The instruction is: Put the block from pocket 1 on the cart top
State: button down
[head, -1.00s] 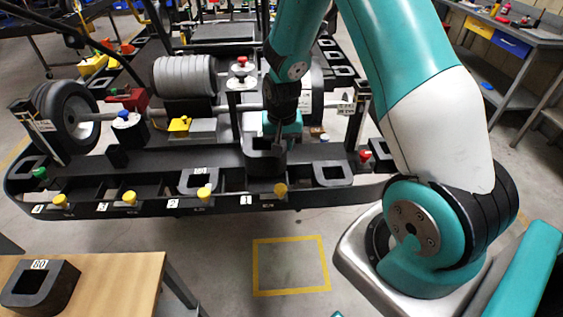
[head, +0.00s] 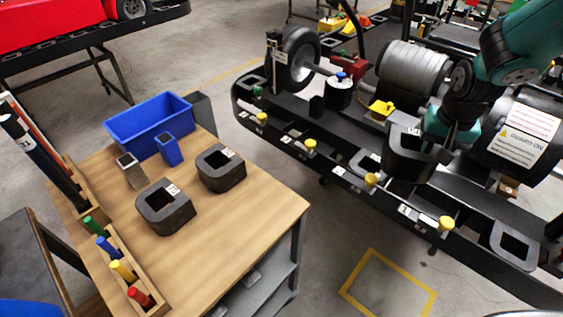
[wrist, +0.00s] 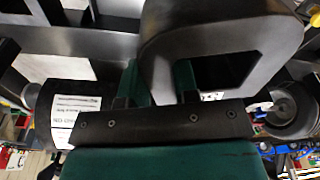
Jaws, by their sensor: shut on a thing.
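My gripper (head: 451,136) is shut on a dark block (head: 409,165) with a square opening, holding it by one wall above the kart's front tray. The wrist view shows the block (wrist: 222,28) large, with one green finger inside its opening and the other outside. The label 1 (head: 404,209) marks a pocket on the tray's front edge. The cart top (head: 267,207) is a light wooden surface on the left in the head view. Two similar dark blocks stand on it, one at the front (head: 166,207) and one farther back (head: 222,168).
The cart top also holds a blue bin (head: 148,124), a small blue block (head: 168,150), a grey block (head: 131,171) and a rack of coloured pegs (head: 123,268). Its right front corner is bare. Yellow knobs (head: 372,180) line the kart edge.

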aim_at(209, 255)
jog(key=u, duration=2.25)
jog(key=k, duration=1.8)
jog(key=z, duration=0.55)
jog(key=i, duration=1.55)
jog(key=u, duration=0.05)
